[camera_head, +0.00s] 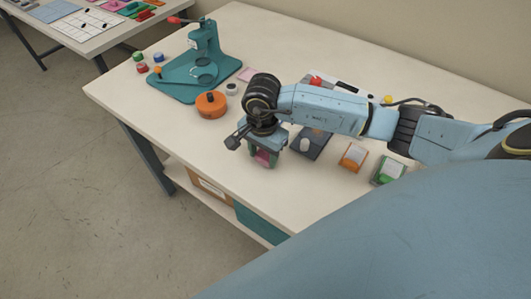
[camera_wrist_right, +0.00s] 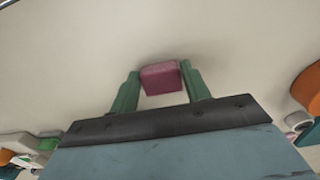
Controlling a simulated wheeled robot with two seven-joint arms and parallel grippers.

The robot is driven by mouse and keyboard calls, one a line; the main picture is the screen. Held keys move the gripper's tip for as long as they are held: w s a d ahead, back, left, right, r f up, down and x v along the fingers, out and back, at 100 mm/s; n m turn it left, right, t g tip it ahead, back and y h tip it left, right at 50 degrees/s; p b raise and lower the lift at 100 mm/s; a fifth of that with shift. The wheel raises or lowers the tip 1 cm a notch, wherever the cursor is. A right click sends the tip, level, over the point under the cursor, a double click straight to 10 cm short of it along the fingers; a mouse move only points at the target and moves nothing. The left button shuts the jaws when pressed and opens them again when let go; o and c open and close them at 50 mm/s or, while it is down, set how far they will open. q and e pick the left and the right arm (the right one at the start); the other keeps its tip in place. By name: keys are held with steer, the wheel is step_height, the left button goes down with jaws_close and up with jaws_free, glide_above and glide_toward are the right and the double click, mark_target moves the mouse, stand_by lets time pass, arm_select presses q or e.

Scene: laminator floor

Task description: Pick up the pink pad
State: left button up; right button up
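The pink pad (camera_wrist_right: 161,78) is a small block between the green fingertips of my right gripper (camera_wrist_right: 160,82) in the right wrist view. The fingers lie close against its two sides, and the gripper looks shut on it. In the head view the right gripper (camera_head: 263,160) points down over the front part of the table, with the pink pad (camera_head: 263,157) showing between its fingers. I cannot tell whether the pad touches the table top. My left gripper is not in view.
The white table (camera_head: 200,128) holds a teal press (camera_head: 205,62) at the back left and an orange round container (camera_head: 211,103). Orange (camera_head: 353,156) and green (camera_head: 389,170) boxes stand right of the gripper, near a dark tray (camera_head: 309,143). The table's front left is clear.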

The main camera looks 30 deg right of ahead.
mark_target(263, 157)
steer(key=c, duration=0.3)
step_height(263, 157, up, 10)
stand_by(0.4)
